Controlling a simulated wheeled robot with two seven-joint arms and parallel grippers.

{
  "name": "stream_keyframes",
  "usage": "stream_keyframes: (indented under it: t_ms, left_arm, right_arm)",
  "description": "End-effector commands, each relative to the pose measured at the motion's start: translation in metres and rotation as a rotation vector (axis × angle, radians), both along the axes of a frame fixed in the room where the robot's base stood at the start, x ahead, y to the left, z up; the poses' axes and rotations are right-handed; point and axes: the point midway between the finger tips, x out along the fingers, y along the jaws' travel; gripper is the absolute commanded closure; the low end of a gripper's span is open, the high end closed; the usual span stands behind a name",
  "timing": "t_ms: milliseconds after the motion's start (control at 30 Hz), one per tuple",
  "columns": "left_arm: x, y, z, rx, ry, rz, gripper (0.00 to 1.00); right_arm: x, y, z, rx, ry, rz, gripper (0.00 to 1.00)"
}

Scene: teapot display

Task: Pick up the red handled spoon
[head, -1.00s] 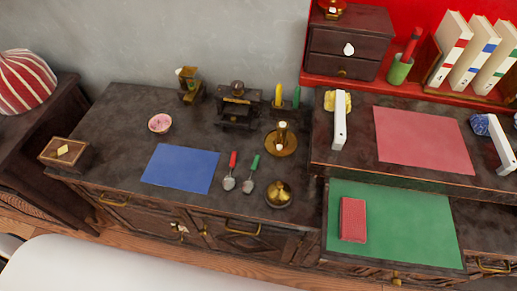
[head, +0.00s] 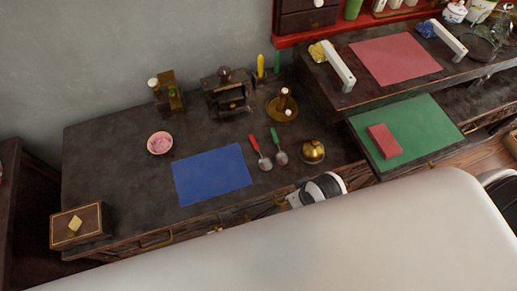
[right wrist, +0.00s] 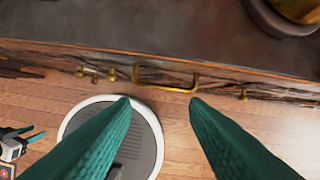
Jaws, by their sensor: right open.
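The red-handled spoon (head: 258,151) lies on the dark countertop in the head view, right of the blue mat. The green-handled spoon (head: 278,149) lies close to its right. My right gripper (right wrist: 158,99) is open and empty in the right wrist view, with teal fingers spread in front of the cabinet's brass handle. In the head view its wrist shows at the counter's front edge, below the brass pot, apart from the spoons; its fingers are not clear there. A small gripper with teal fingers, apparently my left, shows at the right wrist view's lower left (right wrist: 22,137).
The blue mat (head: 211,174) lies left of the spoons and the brass pot (head: 312,151) right of them. A candle holder (head: 282,106) stands behind. A pink bowl (head: 160,143) and wooden box (head: 79,226) stand left. The open counter lies around the mat.

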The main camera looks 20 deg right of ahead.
Motion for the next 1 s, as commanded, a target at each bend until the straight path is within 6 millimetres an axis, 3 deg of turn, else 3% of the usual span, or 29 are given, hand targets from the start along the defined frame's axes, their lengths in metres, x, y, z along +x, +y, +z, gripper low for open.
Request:
stream_keyframes:
  t_ms: [33, 267, 500, 600, 767, 1000]
  left_arm:
    - [0.0, -0.003, 0.001, -0.004, 0.0, 0.0, 0.58]
    - [-0.002, -0.005, 0.002, -0.007, 0.002, -0.001, 0.58]
    - [-0.001, 0.001, 0.004, 0.001, 0.002, 0.0, 0.58]
    - [-0.001, 0.002, 0.006, 0.003, 0.001, 0.001, 0.58]
    - [0.0, 0.002, 0.008, 0.003, 0.0, 0.002, 0.58]
    - [0.001, 0.003, 0.009, 0.003, -0.002, 0.002, 0.58]
  right_arm:
    - [0.017, 0.014, 0.01, 0.033, -0.022, 0.016, 0.59]
    - [0.059, 0.063, 0.027, 0.149, -0.033, 0.064, 0.59]
    - [0.105, 0.116, 0.058, 0.235, 0.01, 0.142, 0.59]
    - [0.122, 0.129, 0.072, 0.227, 0.061, 0.164, 0.59]
    - [0.148, 0.121, 0.091, 0.148, 0.153, 0.139, 0.59]
    - [0.176, 0.081, 0.114, 0.008, 0.245, 0.012, 0.59]
